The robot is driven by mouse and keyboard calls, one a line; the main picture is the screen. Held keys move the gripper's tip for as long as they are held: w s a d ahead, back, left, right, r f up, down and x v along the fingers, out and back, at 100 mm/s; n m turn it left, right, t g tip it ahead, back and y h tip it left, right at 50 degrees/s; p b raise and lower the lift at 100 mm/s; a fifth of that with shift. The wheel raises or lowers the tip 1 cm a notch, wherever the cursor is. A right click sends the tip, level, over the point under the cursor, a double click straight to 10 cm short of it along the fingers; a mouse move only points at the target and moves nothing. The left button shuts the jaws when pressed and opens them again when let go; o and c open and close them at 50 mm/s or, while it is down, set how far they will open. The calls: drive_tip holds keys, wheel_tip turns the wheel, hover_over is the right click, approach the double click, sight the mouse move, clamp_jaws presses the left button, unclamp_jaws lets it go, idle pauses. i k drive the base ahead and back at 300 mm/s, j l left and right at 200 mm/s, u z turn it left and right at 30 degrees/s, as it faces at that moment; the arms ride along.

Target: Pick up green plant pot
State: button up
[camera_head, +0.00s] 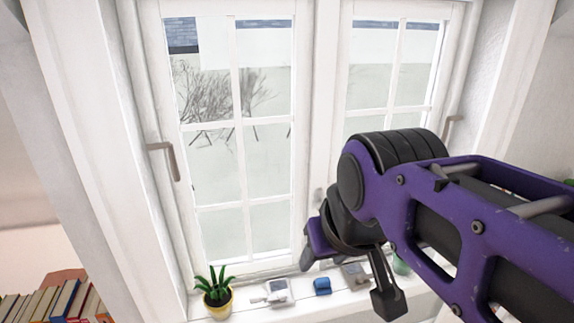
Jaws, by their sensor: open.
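A small green object (401,265) on the windowsill is mostly hidden behind my purple arm; it may be the green pot, but I cannot tell its full shape. A spiky green plant in a yellow pot (218,304) stands upright at the left end of the sill. My gripper (347,274) is open, with its dark fingers spread apart, in front of the window and over the right part of the sill. I see nothing held between the fingers. The green object lies just right of the right finger in the picture.
The white windowsill (325,307) also holds a pale grey item (277,291), a small blue item (322,286) and a grey-brown item (355,274). The window (240,150) with its handles is close behind. A row of books (62,300) stands at lower left.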

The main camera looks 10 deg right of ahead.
sight(399, 267)
drive_tip(key=i+j+z, duration=0.15)
drive_tip(key=j, duration=0.2)
drive_tip(key=j+z, duration=0.15)
drive_tip(key=j, duration=0.2)
drive_tip(key=z, duration=1.7)
